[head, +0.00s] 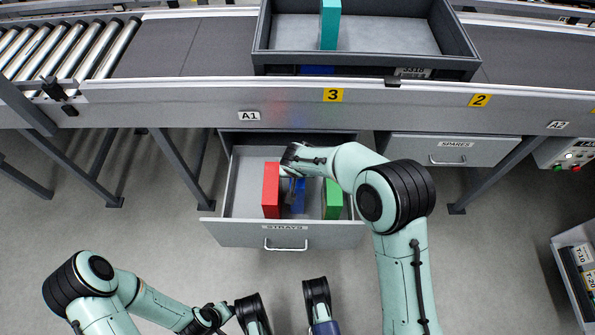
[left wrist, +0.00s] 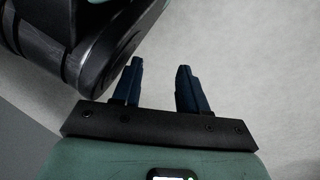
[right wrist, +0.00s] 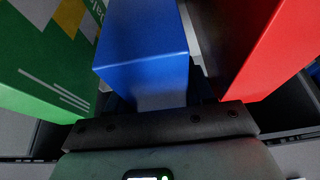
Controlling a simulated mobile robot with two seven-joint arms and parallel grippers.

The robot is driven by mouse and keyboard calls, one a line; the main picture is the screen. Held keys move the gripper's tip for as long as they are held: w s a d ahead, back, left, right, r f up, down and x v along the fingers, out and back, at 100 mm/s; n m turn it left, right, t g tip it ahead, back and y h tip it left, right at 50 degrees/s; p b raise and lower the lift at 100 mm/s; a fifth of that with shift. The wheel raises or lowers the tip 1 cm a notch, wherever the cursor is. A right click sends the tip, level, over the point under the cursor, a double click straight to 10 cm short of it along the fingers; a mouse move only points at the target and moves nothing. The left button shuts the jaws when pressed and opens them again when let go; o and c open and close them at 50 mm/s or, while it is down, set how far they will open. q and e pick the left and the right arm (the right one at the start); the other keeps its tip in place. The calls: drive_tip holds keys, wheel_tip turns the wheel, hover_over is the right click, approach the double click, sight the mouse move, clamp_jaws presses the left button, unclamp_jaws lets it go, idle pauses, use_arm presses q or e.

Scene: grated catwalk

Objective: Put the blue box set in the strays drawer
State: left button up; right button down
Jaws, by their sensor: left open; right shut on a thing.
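The blue box (head: 298,200) stands upright in the open strays drawer (head: 240,232), between a red box (head: 271,190) and a green box (head: 333,198). My right gripper (head: 294,177) reaches down into the drawer and is shut on the blue box; its arm hides part of the box. In the right wrist view the blue box (right wrist: 145,45) fills the space between the fingers, with the green box (right wrist: 50,60) on the left and the red box (right wrist: 270,50) on the right. My left gripper (left wrist: 160,88) is open and empty over bare floor.
A grey tray (head: 360,64) on the conveyor above holds a teal box (head: 330,24). The spares drawer (head: 452,150) to the right is shut. A bin (head: 570,245) of dark labelled items stands on the floor at the far right.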

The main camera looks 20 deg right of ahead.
drive_tip(key=shift+f, duration=0.1)
drive_tip(key=c, duration=0.7)
unclamp_jaws()
use_arm(q)
drive_tip(key=shift+s+f, duration=0.2)
drive_tip(key=shift+s, duration=0.05)
drive_tip(key=shift+r, duration=0.1)
use_arm(e)
drive_tip(key=p+v, duration=0.3)
drive_tip(key=v, duration=0.8)
drive_tip(key=shift+s+r, duration=0.1)
drive_tip(key=shift+r, duration=0.2)
use_arm(q)
drive_tip(key=w+d+r+t, duration=0.1)
drive_tip(key=w+r, duration=0.4)
drive_tip(key=shift+r+t, duration=0.15)
drive_tip(key=shift+t, duration=0.15)
use_arm(e)
drive_tip(key=shift+s+a+r, duration=0.1)
drive_tip(key=shift+s+r, duration=0.05)
drive_tip(key=shift+r, duration=0.15)
